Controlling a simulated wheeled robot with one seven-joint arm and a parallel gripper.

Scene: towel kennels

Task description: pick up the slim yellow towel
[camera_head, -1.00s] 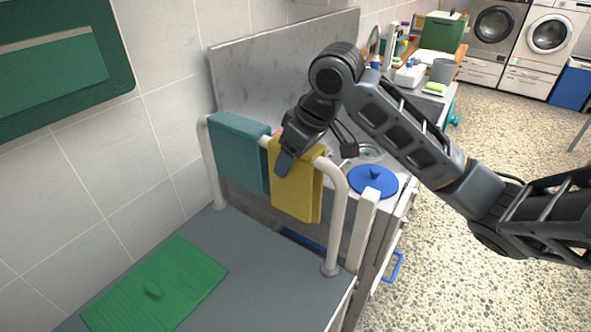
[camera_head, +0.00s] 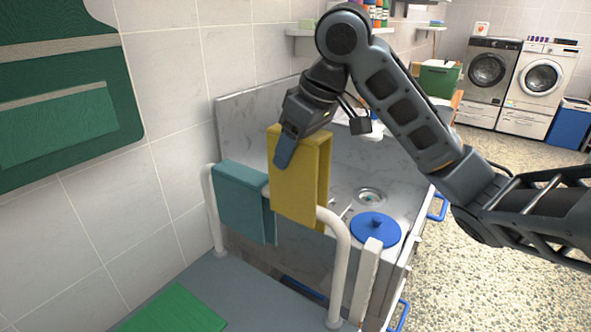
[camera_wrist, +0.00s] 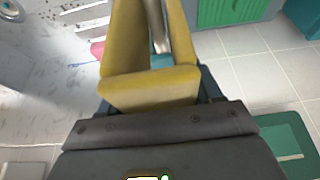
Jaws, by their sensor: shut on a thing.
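The slim yellow towel (camera_head: 296,182) hangs folded from my gripper (camera_head: 286,147) in the head view. My gripper is shut on its top edge. The towel's top is raised above the white rail (camera_head: 342,238), and its lower part hangs in front of the rail in the picture. I cannot tell whether the lower part touches the rail. In the wrist view the yellow towel (camera_wrist: 150,86) fills the middle, with its two layers spread apart. The fingertips are mostly hidden by the towel.
A teal towel (camera_head: 240,200) hangs on the rail just left of the yellow one. A marble-look counter with a blue lid (camera_head: 376,229) and a round drain (camera_head: 370,197) lies behind. A green mat (camera_head: 178,310) lies on the grey surface in front. The tiled wall is at the left.

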